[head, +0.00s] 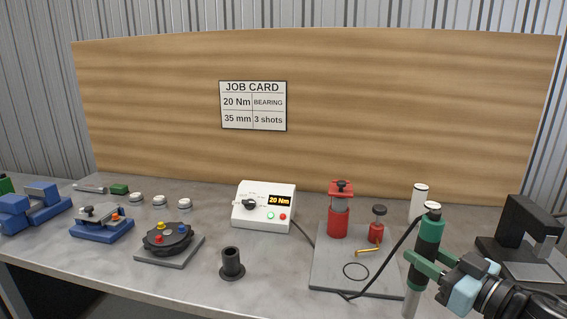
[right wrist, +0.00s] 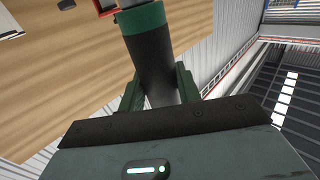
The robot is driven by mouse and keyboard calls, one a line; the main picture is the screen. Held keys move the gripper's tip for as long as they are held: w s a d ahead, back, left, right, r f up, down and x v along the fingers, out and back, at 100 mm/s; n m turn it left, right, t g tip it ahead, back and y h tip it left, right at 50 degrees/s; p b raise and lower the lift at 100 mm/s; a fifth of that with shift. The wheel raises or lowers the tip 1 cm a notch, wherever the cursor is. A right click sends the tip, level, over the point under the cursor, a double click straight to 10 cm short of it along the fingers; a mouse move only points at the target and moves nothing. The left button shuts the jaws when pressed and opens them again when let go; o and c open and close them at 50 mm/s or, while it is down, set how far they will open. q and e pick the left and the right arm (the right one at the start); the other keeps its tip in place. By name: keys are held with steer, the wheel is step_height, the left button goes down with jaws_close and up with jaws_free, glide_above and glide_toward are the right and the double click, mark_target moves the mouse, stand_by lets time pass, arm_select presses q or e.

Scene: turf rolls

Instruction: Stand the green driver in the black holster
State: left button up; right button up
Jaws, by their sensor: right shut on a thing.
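The green driver (head: 431,232) is at the right in the head view, roughly upright, with a black body and a grey lower end. A dark cable runs from its top. The right wrist view shows the driver (right wrist: 152,50) between the two green fingers of the gripper (right wrist: 161,88). The black holster (head: 232,262), an upright open-topped tube on a flared foot, stands empty on the front middle of the bench, well left of the driver. My left gripper is not in view.
A grey plate (head: 330,271) carries the red press (head: 339,219) and a black ring. A white control box (head: 263,207) reads 20 Nm. A round black fixture (head: 168,239) stands left of the holster. Bare bench (head: 275,275) lies between holster and plate.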

steer(key=s+a+f+m+t+h, duration=0.1)
steer(key=s+a+f+m+h, duration=0.1)
steer(key=f, duration=0.5)
steer(key=s+a+f+m+t+h, duration=0.1)
steer(key=s+a+f+m+h, duration=0.1)
steer(key=s+f+m+h, duration=0.2)
steer(key=shift+s+a+f+t+h, duration=0.15)
steer(key=shift+s+f+t+h, duration=0.25)
steer(key=shift+s+f+h, duration=1.35)
steer(key=shift+s, duration=0.2)
steer(key=shift+a, duration=0.15)
